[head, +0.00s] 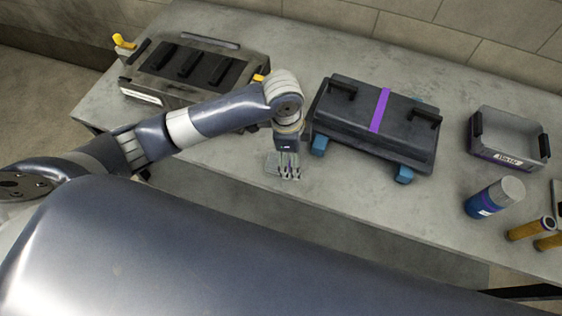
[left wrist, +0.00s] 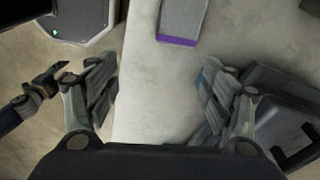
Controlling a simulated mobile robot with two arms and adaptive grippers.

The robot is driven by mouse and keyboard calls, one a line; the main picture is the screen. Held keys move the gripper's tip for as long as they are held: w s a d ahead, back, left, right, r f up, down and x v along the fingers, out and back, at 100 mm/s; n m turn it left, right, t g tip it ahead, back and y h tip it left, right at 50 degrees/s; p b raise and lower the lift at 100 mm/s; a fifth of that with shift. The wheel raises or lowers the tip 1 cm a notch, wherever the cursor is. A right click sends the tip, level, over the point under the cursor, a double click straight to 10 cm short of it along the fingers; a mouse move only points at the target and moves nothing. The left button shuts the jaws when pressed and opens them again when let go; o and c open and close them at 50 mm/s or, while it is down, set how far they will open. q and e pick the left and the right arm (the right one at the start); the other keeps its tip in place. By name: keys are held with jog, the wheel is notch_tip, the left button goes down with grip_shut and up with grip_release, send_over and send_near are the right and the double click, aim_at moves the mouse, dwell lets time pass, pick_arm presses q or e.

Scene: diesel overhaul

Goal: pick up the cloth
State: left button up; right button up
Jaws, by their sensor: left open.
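A flat grey piece with a purple end band, which looks like the cloth (left wrist: 183,18), lies on the table at the top middle of the left wrist view. In the head view I cannot make it out; my left arm covers part of the table there. My left gripper (head: 284,168) points down over the table's front part, beside the dark case. Its fingers (left wrist: 158,92) are spread with nothing between them, and the cloth lies beyond them, apart. A dark gripper, apparently my right one (left wrist: 50,80), shows over the floor at the left; its jaw state is unclear.
A dark case (head: 340,120) with a purple strap and blue feet stands right beside the left gripper. A tray with black inserts (head: 150,98) stands at the left.

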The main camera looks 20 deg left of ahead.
pick_arm(q)
jog(key=w+a+r+y, duration=0.1)
jog(key=w+a+r, duration=0.1)
jog(key=a, duration=0.2)
jog(key=m+p, duration=0.1)
send_over(272, 165)
jog(key=w+d, duration=0.2)
notch_tip(272, 165, down, 6)
jog(key=shift+a+r, duration=0.1)
jog(key=shift+r, duration=0.1)
jog(key=f+p, duration=0.1)
jog(key=f, duration=0.1)
jog(key=f+p, duration=0.1)
jog(key=f, duration=0.1)
jog(key=shift+s+f, duration=0.2)
jog(key=shift+f, duration=0.4)
jog(key=c, duration=1.2)
